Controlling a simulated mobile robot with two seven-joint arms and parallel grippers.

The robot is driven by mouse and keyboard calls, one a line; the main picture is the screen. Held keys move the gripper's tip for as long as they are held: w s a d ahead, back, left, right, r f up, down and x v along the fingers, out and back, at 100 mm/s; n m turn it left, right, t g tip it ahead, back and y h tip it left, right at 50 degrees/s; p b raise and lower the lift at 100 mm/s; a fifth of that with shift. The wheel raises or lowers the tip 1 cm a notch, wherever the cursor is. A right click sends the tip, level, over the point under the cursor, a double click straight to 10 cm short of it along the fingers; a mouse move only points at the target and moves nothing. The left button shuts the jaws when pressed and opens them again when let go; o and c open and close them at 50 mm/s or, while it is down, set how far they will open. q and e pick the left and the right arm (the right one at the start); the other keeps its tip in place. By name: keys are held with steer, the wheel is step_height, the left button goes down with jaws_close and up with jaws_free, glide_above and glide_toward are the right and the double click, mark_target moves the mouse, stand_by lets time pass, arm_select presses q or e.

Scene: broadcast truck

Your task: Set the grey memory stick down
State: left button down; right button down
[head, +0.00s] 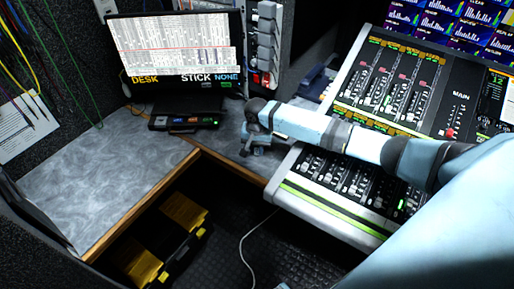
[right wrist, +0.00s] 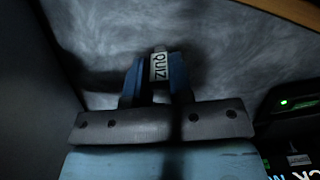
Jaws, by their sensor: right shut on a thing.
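My right gripper (head: 250,149) points down over the strip of grey desk between the monitor and the mixing console. In the right wrist view its two blue fingers (right wrist: 158,82) are shut on a small grey memory stick (right wrist: 159,66) with a white label reading "QUIZ". The stick is close to the mottled grey desk top (head: 110,180); I cannot tell whether it touches. In the head view the stick is too small to make out. My left gripper is not in view.
A black device (head: 185,121) with small lit displays sits below the monitor (head: 178,55), whose screen reads "DESK" and "STICK NONE". The mixing console (head: 345,185) lies right of the gripper. The wooden desk edge (head: 150,203) borders an open footwell with a black-and-yellow case (head: 183,212). The left desk is clear.

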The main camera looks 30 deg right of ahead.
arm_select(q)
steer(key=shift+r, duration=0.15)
arm_select(e)
steer(key=shift+f, duration=0.1)
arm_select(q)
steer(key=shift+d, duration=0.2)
arm_select(e)
steer(key=c, duration=1)
jaws_free()
arm_select(q)
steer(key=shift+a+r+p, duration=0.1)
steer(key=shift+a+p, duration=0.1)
steer(key=shift+p, duration=0.7)
arm_select(e)
step_height(320, 180, up, 12)
steer(key=shift+r, duration=0.15)
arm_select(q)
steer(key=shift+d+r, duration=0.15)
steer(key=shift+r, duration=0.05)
